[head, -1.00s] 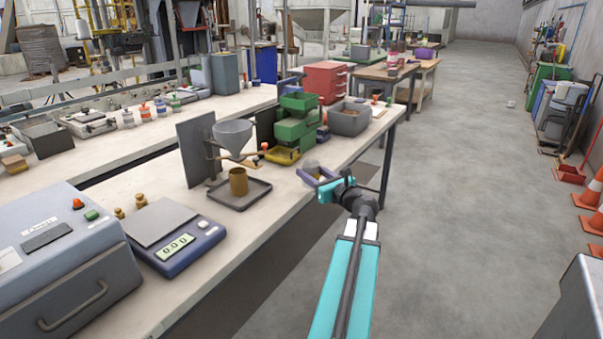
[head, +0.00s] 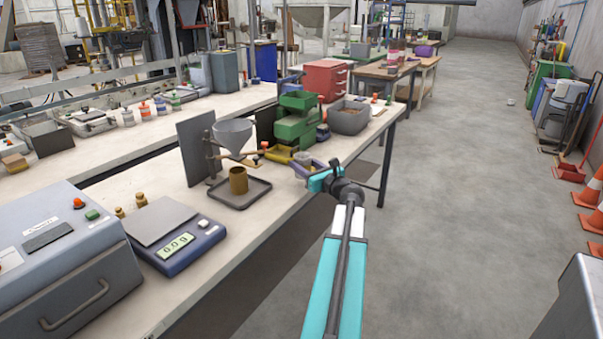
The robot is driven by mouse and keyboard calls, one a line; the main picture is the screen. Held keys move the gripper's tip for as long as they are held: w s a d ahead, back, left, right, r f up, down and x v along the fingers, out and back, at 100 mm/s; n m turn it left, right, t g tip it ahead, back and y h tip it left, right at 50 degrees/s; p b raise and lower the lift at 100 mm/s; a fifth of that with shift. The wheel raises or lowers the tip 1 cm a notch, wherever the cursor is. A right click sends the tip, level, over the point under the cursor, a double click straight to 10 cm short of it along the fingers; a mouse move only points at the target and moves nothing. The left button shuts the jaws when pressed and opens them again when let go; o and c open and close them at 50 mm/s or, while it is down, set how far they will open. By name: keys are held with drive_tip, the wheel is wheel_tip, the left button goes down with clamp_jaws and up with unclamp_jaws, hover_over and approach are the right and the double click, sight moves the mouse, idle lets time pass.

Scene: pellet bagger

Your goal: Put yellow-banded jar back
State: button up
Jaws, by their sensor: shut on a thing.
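My gripper (head: 305,168) is over the near bench, just right of the funnel stand, with its purple fingers shut around a small jar (head: 303,158). The jar looks pale with a yellowish tint and appears upright. It is mostly hidden by the fingers, and its band is too small to read clearly. Whether its base touches the bench cannot be told. On the far bench stands a row of small jars (head: 144,111) with coloured bands, red, blue and green among them.
The green machine (head: 296,120) with its yellow tray (head: 279,153) stands close behind my gripper. A funnel (head: 233,136) hangs over a brown cup on a dark tray (head: 252,193) to the left. A grey bin (head: 348,118) is at the right.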

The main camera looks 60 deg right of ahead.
drive_tip(key=shift+w+d, duration=0.35)
drive_tip(key=shift+w, duration=0.1)
drive_tip(key=shift+w+f, duration=0.1)
drive_tip(key=shift+f, duration=1.7)
drive_tip(key=shift+f, duration=0.15)
drive_tip(key=o, duration=1.4)
drive_tip(key=shift+r, duration=0.2)
drive_tip(key=b+v, duration=0.1)
drive_tip(key=v, duration=1.1)
drive_tip(key=shift+f, duration=0.1)
